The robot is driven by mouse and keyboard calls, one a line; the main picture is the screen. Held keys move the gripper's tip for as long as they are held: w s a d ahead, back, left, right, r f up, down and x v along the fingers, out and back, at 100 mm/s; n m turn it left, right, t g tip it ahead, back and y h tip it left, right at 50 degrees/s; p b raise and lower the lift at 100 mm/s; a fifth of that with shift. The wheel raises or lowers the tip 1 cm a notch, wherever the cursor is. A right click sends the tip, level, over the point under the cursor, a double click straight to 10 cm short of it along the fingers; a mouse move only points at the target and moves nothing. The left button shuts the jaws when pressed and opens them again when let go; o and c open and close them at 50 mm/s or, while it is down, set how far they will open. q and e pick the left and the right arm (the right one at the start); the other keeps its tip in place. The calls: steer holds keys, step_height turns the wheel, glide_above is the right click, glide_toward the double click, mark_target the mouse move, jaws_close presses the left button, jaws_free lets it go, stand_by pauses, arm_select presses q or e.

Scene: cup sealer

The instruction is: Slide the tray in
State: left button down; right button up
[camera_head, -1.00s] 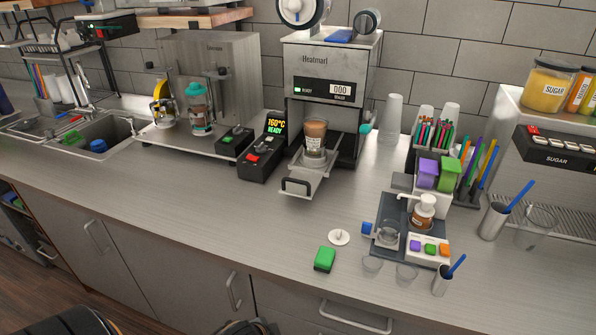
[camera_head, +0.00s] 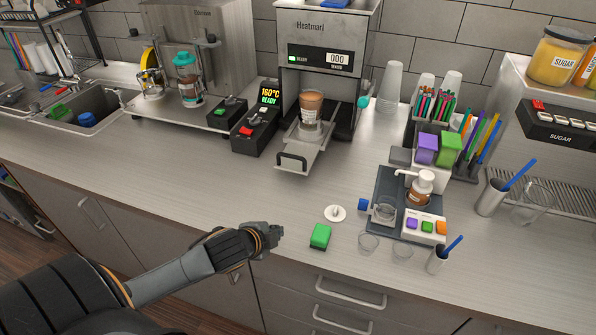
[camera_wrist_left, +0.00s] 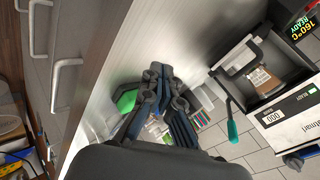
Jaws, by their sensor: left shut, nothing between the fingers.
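The sealer tray (camera_head: 298,152) is pulled out from the front of the grey Heatmarl cup sealer (camera_head: 325,62). It has a dark handle (camera_head: 292,162) at its front end. A cup with brown contents (camera_head: 311,108) stands upright in the tray; its lower part is within the tray's holder. My left gripper (camera_head: 276,236) is shut and empty over the counter's front edge, in front of the tray and apart from it. In the left wrist view the closed fingers (camera_wrist_left: 160,78) show, with the tray (camera_wrist_left: 240,58) and cup at the upper right. My right gripper is not in view.
A control box reading 160°C (camera_head: 257,118) stands left of the tray. A green block (camera_head: 320,236) and a white disc (camera_head: 335,213) lie right of my left gripper. A dispenser station (camera_head: 385,190) stands further right. The counter before the tray is clear.

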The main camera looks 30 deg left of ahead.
arm_select(q)
steer(key=w+a+r+m+t, duration=0.2)
steer(key=w+a+r+m, duration=0.3)
steer(key=w+a+r, duration=0.15)
steer(key=p, duration=0.3)
glide_toward(303, 170)
steer(key=f, duration=0.1)
steer(key=w+f, duration=0.1)
steer(key=f, duration=0.1)
steer(key=shift+w+a+f+h, duration=0.1)
steer(key=shift+w+f+h, duration=0.2)
steer(key=shift+w, duration=0.1)
steer(key=shift+w+r+p, duration=0.15)
steer(key=shift+w+p, duration=0.45)
steer(key=shift+w, duration=1.15)
steer(key=shift+a, duration=0.1)
